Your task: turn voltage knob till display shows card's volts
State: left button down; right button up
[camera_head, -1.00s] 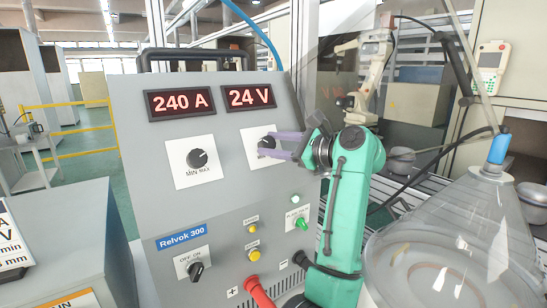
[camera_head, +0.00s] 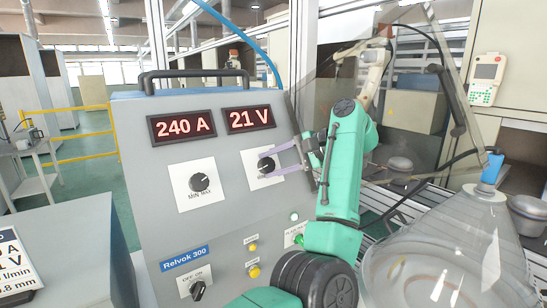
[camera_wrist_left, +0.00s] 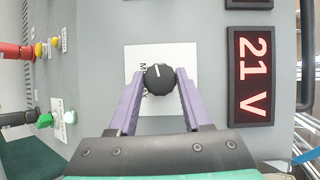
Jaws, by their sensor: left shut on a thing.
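The voltage knob (camera_head: 267,165) is black, on a white plate below the volt display (camera_head: 249,119), which reads 21 V. My left gripper (camera_head: 270,161) has its purple fingers closed on the knob from both sides. In the left wrist view the knob (camera_wrist_left: 159,79) sits between the two fingertips, its white mark showing, and the volt display (camera_wrist_left: 251,77) reads 21 V sideways. The card (camera_head: 14,262) at the lower left is cut off by the picture edge; its volt line shows "1 V" with anything before it out of view. My right gripper is not in view.
The amp display (camera_head: 183,126) reads 240 A above another knob (camera_head: 199,182). Lower on the grey welder panel are an OFF/ON switch (camera_head: 198,290) and yellow buttons (camera_head: 254,271). A clear dome (camera_head: 450,240) stands at the right.

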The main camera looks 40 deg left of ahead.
pick_arm(q)
jog(key=shift+n+h+p, duration=0.35)
jog(key=shift+n+h, duration=0.15)
jog(key=shift+n, duration=0.2)
jog(key=shift+f, duration=0.1)
jog(key=shift+c, duration=1.7)
grip_release()
jog(key=shift+a, duration=0.2)
jog(key=shift+d, duration=0.1)
